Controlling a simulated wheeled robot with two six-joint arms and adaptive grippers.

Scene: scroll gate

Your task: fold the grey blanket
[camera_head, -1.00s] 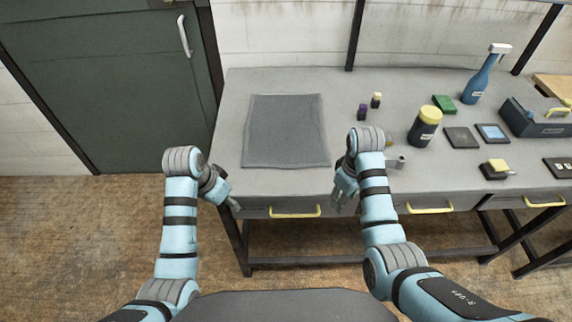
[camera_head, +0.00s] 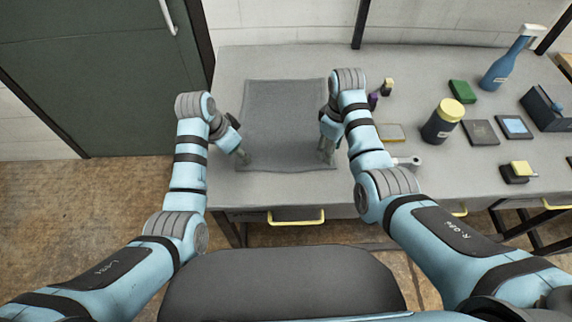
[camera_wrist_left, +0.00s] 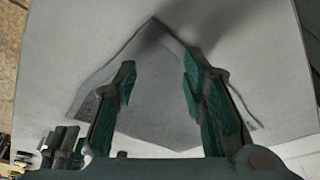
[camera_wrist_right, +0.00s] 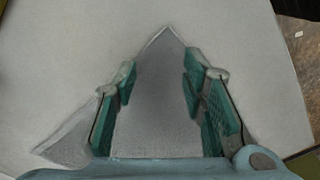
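The grey blanket (camera_head: 285,115) lies flat and spread out on the grey table, towards its left end. My left gripper (camera_head: 243,155) is at its near left corner and my right gripper (camera_head: 325,152) at its near right corner. In the left wrist view a blanket corner (camera_wrist_left: 153,50) points up between two parted fingers. In the right wrist view another corner (camera_wrist_right: 165,65) shows the same way between open fingers. Both grippers look empty; whether the fingertips touch the cloth is unclear. My right wrist hides part of the blanket's right edge.
Right of the blanket stand a small yellow-capped bottle (camera_head: 387,87), a dark jar with a yellow lid (camera_head: 442,122) and a blue spray bottle (camera_head: 508,65). A grey cylindrical piece (camera_head: 405,162) lies near my right forearm. The table (camera_head: 228,185) is clear around the blanket's left and far sides.

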